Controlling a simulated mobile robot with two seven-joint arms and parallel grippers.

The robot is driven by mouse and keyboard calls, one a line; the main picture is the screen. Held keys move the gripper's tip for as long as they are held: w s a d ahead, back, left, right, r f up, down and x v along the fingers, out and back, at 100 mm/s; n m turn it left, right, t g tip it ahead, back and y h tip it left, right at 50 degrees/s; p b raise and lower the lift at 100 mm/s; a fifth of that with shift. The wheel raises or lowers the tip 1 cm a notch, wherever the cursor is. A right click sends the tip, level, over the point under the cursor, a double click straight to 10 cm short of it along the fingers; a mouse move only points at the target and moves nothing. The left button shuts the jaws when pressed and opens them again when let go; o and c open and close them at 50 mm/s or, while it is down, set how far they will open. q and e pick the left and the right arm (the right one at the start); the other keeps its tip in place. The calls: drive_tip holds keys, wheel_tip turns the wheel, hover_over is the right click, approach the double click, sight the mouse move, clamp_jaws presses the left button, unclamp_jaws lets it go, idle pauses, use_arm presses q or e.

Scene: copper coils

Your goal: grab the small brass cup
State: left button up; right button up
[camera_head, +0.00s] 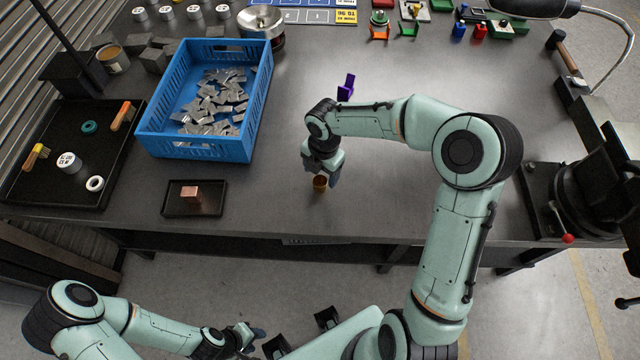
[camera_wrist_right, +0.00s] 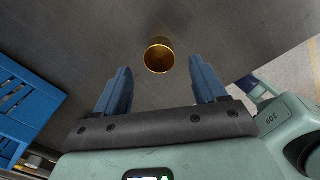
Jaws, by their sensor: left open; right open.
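The small brass cup (camera_head: 320,184) stands on the dark metal workbench (camera_head: 420,190) near its front edge. In the right wrist view the cup (camera_wrist_right: 159,56) shows its open mouth, ahead of the fingertips and between their lines. My right gripper (camera_head: 323,176) is over the cup, pointing down, and partly hides it. In the right wrist view my right gripper (camera_wrist_right: 160,78) is open, with nothing between its two blue fingers. My left gripper (camera_head: 258,338) is low in front of the bench, away from the cup, open.
A blue crate (camera_head: 205,152) of grey metal pieces stands left of the cup. A small black tray (camera_head: 175,208) holds a copper block (camera_head: 190,195). A larger black tray (camera_head: 95,150) lies far left. A purple piece (camera_head: 347,88) is behind my right wrist.

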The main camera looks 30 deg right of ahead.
sight(321, 181)
drive_tip(key=f, duration=0.5)
drive_tip(key=shift+w+d+f, duration=0.1)
drive_tip(key=shift+w+f, duration=0.1)
drive_tip(key=shift+f, duration=0.15)
drive_tip(key=shift+c, duration=0.4)
drive_tip(key=c, duration=1)
